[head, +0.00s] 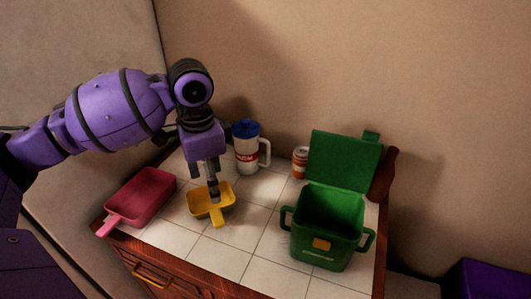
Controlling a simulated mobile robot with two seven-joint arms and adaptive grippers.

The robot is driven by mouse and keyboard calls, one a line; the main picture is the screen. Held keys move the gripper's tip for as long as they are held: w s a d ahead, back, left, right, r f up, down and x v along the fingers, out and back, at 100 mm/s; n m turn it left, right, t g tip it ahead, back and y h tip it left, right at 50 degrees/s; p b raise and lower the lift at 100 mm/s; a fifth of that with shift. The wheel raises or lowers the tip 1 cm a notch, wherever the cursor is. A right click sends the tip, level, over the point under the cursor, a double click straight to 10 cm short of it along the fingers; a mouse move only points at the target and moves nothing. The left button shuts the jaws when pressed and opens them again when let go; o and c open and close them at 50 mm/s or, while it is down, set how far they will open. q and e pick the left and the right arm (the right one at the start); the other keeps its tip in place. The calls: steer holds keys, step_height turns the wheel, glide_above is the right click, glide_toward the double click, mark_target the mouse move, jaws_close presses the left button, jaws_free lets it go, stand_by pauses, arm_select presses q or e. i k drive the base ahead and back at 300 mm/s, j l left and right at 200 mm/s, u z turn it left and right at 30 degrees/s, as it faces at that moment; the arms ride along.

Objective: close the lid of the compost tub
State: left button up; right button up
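The green compost tub (322,248) stands upright at the right of the tiled counter. Its lid (345,158) is open, raised at the back edge of the tub and leaning toward the wall. The tub's inside looks empty. My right gripper is not in view.
A pink dustpan-like tray (143,195) lies at the counter's left edge. A white jug with a blue lid (247,148) and a small can (299,163) stand at the back. Bare tiles (250,225) lie between scoop and tub.

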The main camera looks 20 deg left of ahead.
mark_target(344, 162)
steer(key=k, duration=1)
